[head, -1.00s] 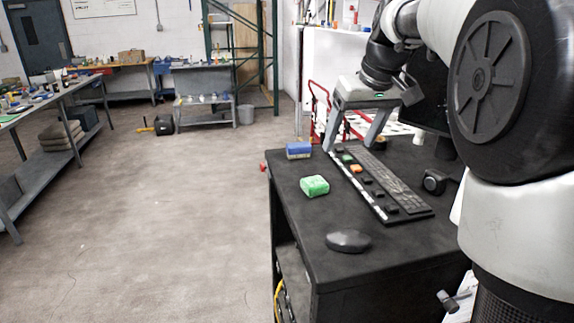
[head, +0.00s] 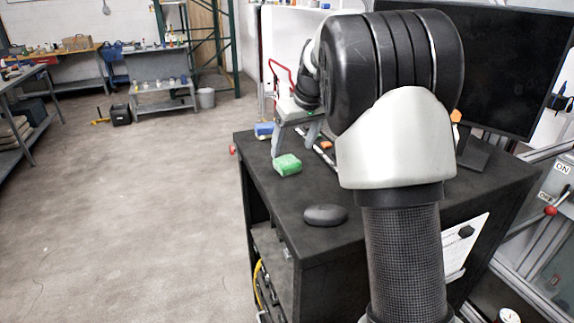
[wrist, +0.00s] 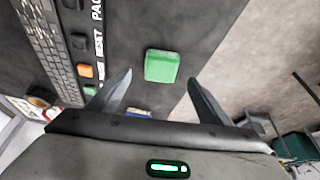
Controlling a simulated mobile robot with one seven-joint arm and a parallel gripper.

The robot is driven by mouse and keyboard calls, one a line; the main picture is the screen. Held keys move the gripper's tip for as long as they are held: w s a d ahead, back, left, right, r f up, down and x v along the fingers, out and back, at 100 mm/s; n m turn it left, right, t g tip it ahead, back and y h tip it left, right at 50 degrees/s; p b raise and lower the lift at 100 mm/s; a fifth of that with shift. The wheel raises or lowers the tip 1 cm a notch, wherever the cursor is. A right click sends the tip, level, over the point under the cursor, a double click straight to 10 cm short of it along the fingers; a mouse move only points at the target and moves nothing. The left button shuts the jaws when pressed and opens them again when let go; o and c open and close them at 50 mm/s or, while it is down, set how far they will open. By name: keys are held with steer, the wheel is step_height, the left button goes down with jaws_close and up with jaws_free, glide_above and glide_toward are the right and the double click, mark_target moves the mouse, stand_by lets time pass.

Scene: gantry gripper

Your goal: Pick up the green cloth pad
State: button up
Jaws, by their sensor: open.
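The green cloth pad (head: 287,165) lies on the black table top (head: 270,195), near its left edge. In the wrist view the pad (wrist: 162,66) lies on the dark surface, beyond and between the two spread fingers. My gripper (wrist: 160,88) is open, with nothing between its fingers. In the head view my gripper (head: 292,145) hangs above the table, close behind the pad, and my arm covers part of it. I cannot tell its exact height above the table.
A dark mouse-like object (head: 326,215) lies nearer the front. A keyboard and button panel (wrist: 84,50) lie beside the pad. A monitor (head: 500,70) stands at the right. Open floor lies left.

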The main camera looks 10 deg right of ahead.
mark_target(287, 160)
steer(key=shift+p+x, duration=0.4)
steer(key=shift+x, duration=2.5)
steer(key=shift+a+r, duration=0.1)
steer(key=shift+a, duration=0.05)
steer(key=c, duration=1.1)
steer(key=shift+r, duration=5)
steer(key=shift+c, duration=0.2)
